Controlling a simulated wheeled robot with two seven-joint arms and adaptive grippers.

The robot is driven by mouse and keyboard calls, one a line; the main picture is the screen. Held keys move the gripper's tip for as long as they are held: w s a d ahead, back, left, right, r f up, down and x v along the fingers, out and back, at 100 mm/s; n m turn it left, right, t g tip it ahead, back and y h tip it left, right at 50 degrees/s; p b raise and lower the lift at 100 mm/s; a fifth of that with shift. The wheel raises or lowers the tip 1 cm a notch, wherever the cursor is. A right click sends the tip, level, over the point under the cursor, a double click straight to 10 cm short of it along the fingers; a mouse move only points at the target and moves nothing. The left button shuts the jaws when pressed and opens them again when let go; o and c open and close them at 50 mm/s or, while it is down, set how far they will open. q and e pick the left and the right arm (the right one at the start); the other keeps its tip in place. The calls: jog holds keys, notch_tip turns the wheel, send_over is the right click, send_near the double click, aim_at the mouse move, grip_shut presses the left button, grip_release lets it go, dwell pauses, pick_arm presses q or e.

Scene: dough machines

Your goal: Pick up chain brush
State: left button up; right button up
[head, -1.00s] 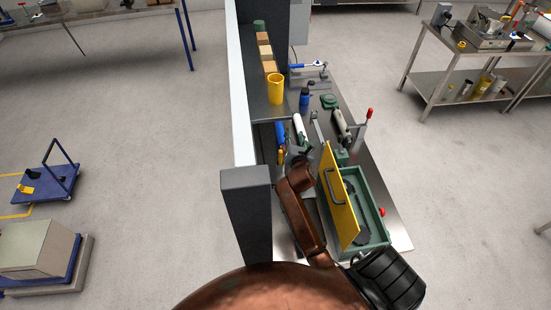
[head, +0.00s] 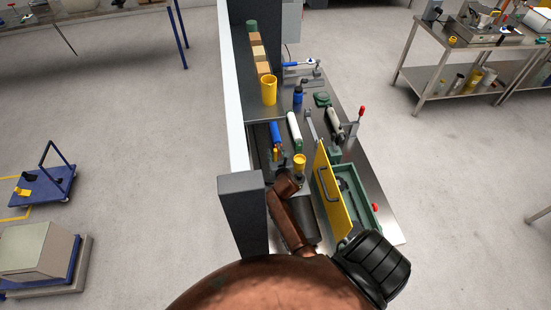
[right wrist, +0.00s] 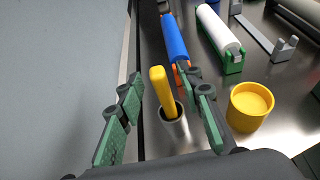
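A yellow handle (right wrist: 161,91), which I take for the chain brush, stands up out of a metal cup (right wrist: 173,124) in the right wrist view. Its lower end is hidden in the cup. My right gripper (right wrist: 163,79) is open. Its two green-padded fingers are on either side of the handle, with gaps visible on both sides. In the head view my right arm reaches over the bench, and its fingers are hard to make out. My left gripper is not in view.
A yellow cup (right wrist: 249,106) stands right of the right finger. A blue roller (right wrist: 174,38) and a white roller (right wrist: 217,30) lie beyond. A grey wall (right wrist: 60,70) is close on the left. A green box with a raised yellow lid (head: 333,190) stands on the bench.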

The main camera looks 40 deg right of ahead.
jog(key=shift+x, duration=0.8)
jog(key=shift+s, duration=0.1)
jog(key=shift+c, duration=0.3)
grip_shut()
